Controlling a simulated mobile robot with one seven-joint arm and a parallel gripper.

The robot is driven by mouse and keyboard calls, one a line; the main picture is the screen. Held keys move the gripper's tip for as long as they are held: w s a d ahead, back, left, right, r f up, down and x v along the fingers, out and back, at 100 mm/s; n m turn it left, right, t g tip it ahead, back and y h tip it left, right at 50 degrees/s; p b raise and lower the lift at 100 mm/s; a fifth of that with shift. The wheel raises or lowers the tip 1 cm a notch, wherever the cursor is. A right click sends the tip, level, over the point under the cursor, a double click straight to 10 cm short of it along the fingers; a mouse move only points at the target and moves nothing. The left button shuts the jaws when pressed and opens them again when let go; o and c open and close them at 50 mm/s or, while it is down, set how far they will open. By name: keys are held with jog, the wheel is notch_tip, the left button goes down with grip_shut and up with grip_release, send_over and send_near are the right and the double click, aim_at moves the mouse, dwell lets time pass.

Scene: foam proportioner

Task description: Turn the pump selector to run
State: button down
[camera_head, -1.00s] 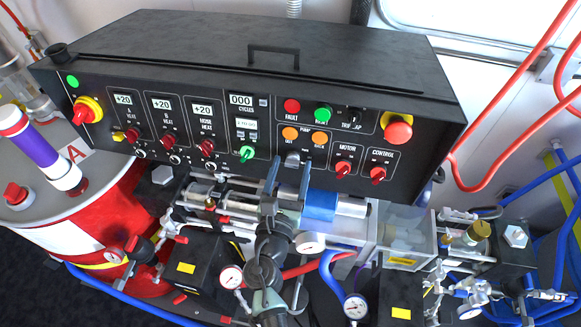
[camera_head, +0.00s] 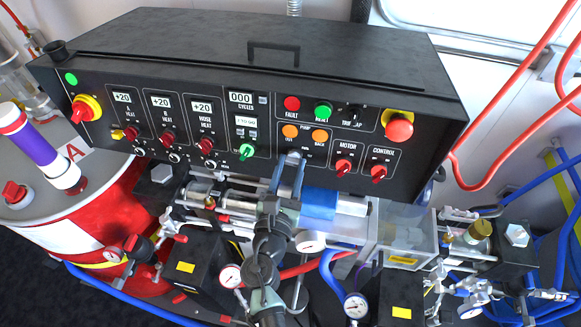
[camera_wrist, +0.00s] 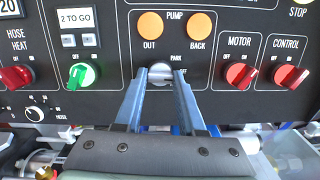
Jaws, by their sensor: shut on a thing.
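The pump selector (camera_wrist: 160,73) is a small grey knob below the two orange PUMP buttons, OUT (camera_wrist: 150,26) and BACK (camera_wrist: 201,27).
The black control panel (camera_head: 262,62) carries a lit green knob (camera_head: 247,152) to the left, and red MOTOR (camera_head: 344,167) and CONTROL (camera_head: 379,172) knobs to the right. A red emergency stop (camera_head: 399,129) sits further right. Cylinders and hoses lie below the panel.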

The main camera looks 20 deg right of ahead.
jog(key=shift+w+a+m+g+h+b, duration=0.1)
jog(key=shift+m+g+h+b, duration=0.25)
jog(key=shift+m+b, duration=1.3)
jog(key=shift+m+g+h+b, duration=0.15)
jog(key=shift+m+g+b, duration=0.3)
jog(key=shift+m, duration=2.4)
jog(key=c, duration=0.5)
grip_release()
